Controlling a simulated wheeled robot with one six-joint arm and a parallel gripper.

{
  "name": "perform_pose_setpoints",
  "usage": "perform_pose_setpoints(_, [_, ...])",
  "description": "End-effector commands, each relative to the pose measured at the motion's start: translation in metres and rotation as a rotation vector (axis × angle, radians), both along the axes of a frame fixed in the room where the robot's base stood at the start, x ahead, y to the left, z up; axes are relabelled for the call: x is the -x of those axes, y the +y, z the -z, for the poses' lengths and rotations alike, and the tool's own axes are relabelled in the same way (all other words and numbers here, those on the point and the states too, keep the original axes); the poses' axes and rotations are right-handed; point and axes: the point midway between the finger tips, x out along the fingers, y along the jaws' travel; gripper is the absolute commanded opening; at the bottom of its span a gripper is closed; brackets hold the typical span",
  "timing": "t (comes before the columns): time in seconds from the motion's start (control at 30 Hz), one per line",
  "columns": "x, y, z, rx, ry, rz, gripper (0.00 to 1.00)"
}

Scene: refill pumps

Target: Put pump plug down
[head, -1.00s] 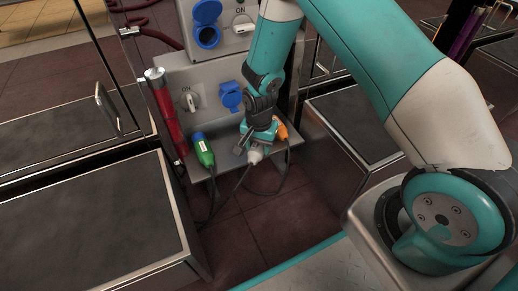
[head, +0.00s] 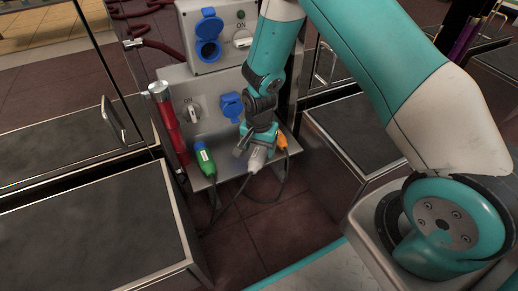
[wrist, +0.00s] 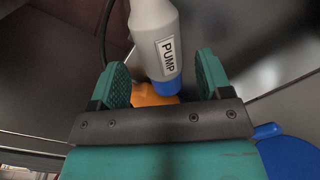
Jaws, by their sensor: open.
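The pump plug (wrist: 155,30) is grey with a blue end and a "PUMP" label. In the wrist view it lies between the fingers of my gripper (wrist: 164,68), which are open with a gap on either side of it. In the head view the grey plug (head: 257,159) shows just below my gripper (head: 248,148), at the shelf (head: 228,174) under the socket panel. Its contact with the shelf is hard to tell. A cable hangs from it.
A green plug (head: 204,158) stands to the left and an orange plug (head: 281,141) close on the right; orange also shows behind the pump plug in the wrist view (wrist: 150,97). Blue-lidded sockets (head: 231,106) are behind. A red cylinder (head: 170,125) is at the left.

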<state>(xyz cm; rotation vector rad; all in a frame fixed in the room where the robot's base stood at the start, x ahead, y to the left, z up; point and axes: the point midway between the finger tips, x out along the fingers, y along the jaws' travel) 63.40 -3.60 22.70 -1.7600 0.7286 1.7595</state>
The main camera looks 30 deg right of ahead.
Motion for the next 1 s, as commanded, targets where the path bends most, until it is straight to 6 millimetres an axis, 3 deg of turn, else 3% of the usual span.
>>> perform_pose_setpoints(0.03, [0.000,0.000,-0.022,-0.001,-0.002,0.000,0.72])
perform_pose_setpoints(0.2, [0.000,0.000,-0.058,0.000,-0.001,0.000,0.72])
perform_pose_setpoints(0.57, [0.001,0.005,-0.102,-0.013,-0.006,-0.032,0.72])
perform_pose_setpoints(0.67, [0.006,0.017,-0.138,-0.052,-0.021,-0.129,0.72])
perform_pose_setpoints(0.77, [0.024,0.036,-0.193,-0.110,-0.045,-0.298,0.72])
perform_pose_setpoints(0.9, [0.071,0.059,-0.270,-0.193,-0.093,-0.593,0.72])
perform_pose_setpoints(1.0, [0.113,0.071,-0.314,-0.240,-0.135,-0.813,0.72])
